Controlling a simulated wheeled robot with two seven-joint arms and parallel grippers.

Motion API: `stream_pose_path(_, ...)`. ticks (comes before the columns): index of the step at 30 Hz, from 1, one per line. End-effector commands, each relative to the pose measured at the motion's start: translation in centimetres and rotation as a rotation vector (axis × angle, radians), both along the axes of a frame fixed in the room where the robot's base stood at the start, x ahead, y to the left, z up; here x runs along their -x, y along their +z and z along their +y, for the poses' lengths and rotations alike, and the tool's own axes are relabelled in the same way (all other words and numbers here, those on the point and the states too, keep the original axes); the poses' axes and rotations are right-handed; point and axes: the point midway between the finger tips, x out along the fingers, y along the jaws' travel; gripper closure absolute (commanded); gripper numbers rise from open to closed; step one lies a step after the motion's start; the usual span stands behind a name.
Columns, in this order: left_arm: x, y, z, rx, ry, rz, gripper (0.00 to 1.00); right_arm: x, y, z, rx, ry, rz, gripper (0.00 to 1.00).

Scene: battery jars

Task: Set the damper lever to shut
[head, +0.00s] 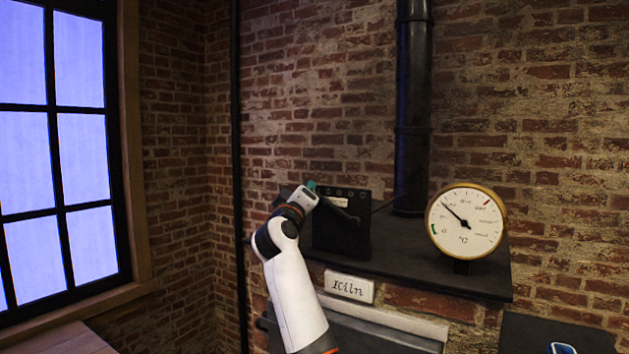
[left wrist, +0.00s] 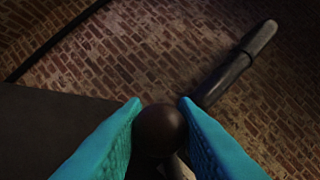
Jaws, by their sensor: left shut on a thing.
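My left gripper (head: 311,186) reaches up to the dark damper box (head: 340,240) on the kiln top. In the left wrist view its teal fingers (left wrist: 158,125) are shut on a round dark brown knob (left wrist: 160,128), which I take to be the damper lever's end. In the head view the knob is hidden by the gripper, and a dark rod (head: 340,209) shows beside it, in front of the box. The box has several round marks along its top and a small pale label (head: 339,200), too small to read. My right gripper is out of view.
A black flue pipe (head: 411,110) rises behind the kiln top (head: 400,256). A round brass-rimmed gauge (head: 465,222) stands to the right. A "Kiln" sign (head: 349,287) is on the front. A window (head: 60,140) is at left; a blue-rimmed object (head: 562,348) is at lower right.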

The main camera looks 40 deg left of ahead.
Motion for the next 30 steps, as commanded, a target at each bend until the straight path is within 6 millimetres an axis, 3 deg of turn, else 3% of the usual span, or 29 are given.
stream_pose_path(15,0.3,-4.8,1.4,0.393,-0.001,-0.089,1.00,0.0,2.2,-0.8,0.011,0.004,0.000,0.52)
stream_pose_path(30,0.3,-6.4,1.5,0.508,0.000,-0.118,1.00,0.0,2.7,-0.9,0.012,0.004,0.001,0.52)
